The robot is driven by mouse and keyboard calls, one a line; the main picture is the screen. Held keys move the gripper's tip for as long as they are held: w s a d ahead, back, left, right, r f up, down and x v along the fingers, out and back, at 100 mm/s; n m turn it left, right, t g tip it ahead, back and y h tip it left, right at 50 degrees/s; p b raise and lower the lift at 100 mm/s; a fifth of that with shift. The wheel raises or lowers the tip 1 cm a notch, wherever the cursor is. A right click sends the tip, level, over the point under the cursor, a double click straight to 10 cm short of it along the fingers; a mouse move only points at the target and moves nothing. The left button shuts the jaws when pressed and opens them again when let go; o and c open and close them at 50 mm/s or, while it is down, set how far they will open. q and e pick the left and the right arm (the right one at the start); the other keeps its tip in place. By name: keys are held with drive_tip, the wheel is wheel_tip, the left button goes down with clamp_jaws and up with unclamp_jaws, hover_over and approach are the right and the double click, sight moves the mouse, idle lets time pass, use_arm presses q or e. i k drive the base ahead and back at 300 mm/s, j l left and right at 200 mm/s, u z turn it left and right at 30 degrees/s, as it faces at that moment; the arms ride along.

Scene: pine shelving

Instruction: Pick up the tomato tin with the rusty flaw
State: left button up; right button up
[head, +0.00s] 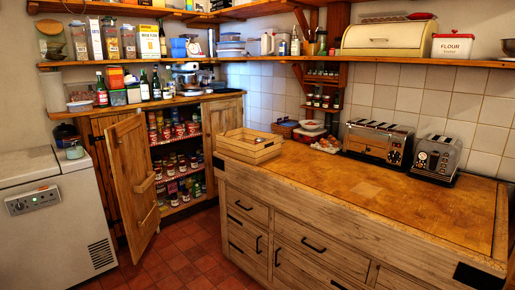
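Several rows of tins (178,163) stand on the shelves inside the open pine cupboard, left of the middle in the head view. Many tins have red, white, green or blue labels. They are too small here to tell which is a tomato tin or to see any rusty flaw. The left cupboard door (132,180) stands open towards the room and hides part of the left side of the shelves. Neither of my grippers shows in the head view.
A wooden counter (400,205) with drawers fills the right, bearing a wooden crate (249,146) and two toasters (377,142). A white chest freezer (50,220) stands at the left. Red tiled floor (185,250) is clear before the cupboard.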

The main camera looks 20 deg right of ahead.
sight(166, 131)
drive_tip(key=z, duration=0.5)
drive_tip(key=i, duration=1.05)
